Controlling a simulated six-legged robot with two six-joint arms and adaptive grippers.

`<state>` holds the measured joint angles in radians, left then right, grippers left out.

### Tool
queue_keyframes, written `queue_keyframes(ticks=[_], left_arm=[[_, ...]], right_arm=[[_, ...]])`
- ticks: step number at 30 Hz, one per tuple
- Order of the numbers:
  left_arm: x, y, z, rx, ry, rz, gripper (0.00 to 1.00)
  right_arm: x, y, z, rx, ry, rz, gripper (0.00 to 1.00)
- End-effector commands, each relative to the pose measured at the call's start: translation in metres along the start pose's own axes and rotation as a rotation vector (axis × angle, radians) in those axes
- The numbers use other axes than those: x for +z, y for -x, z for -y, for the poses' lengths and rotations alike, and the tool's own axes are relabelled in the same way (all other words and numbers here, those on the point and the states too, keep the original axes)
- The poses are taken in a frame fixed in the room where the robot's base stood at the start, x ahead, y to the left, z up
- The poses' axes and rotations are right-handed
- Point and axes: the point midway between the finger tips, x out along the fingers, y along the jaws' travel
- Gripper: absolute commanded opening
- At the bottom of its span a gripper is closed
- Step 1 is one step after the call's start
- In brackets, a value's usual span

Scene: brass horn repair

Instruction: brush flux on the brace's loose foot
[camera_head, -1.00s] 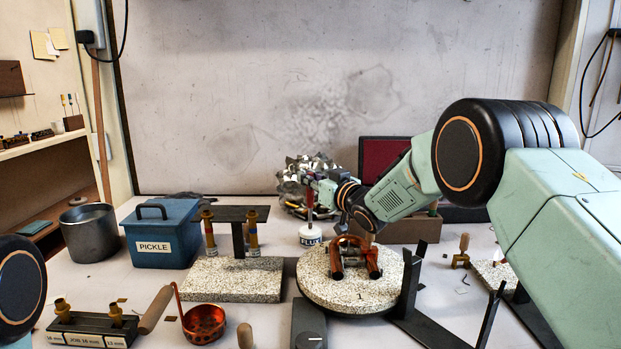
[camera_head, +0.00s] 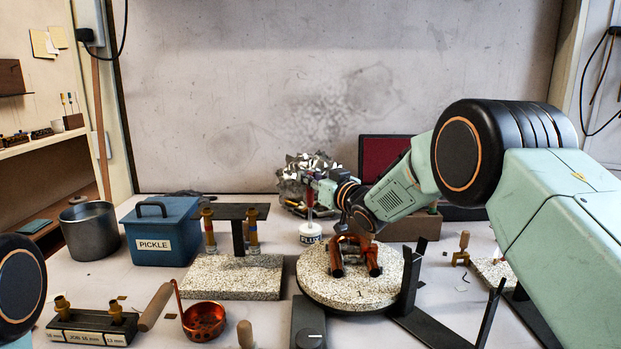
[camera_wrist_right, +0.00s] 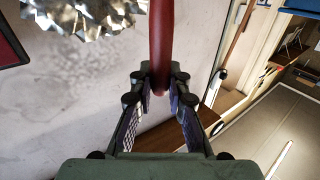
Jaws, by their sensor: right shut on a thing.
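My right gripper (camera_head: 322,192) is shut on the flux brush (camera_head: 310,198), whose red handle stands nearly upright. In the right wrist view the red handle (camera_wrist_right: 161,45) runs between the two fingers (camera_wrist_right: 160,95). The brush's lower end is over the white flux pot (camera_head: 311,236); I cannot tell whether its bristles are inside. The copper-coloured tube work (camera_head: 354,258) rests on the round speckled turntable (camera_head: 345,293), right of the pot. My arm partly covers it, and the brace's loose foot cannot be made out. My left gripper is out of view.
A speckled block (camera_head: 232,285) with a dark stand is left of the turntable. A blue PICKLE box (camera_head: 160,235), a metal pot (camera_head: 89,232) and a copper ladle (camera_head: 204,320) stand further left. A dark angled bracket (camera_head: 409,285) rises close to the turntable's right.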

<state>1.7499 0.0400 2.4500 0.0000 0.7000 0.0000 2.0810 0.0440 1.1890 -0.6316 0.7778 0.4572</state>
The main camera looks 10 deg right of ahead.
Motion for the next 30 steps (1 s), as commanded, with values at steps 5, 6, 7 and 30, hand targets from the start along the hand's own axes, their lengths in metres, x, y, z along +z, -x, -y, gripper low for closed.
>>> queue_keyframes(ticks=[5,6,7,30], left_arm=[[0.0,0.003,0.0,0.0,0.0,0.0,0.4],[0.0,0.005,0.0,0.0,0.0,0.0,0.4],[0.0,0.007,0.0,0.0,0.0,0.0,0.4],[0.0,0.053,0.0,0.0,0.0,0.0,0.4]], right_arm=[[0.0,0.0,0.0,0.0,-0.001,0.007,0.0],[-0.002,0.0,0.0,0.0,-0.001,0.007,0.0],[-0.004,0.0,0.0,0.0,-0.001,0.006,0.0],[-0.06,0.0,0.0,0.0,-0.001,0.002,0.0]])
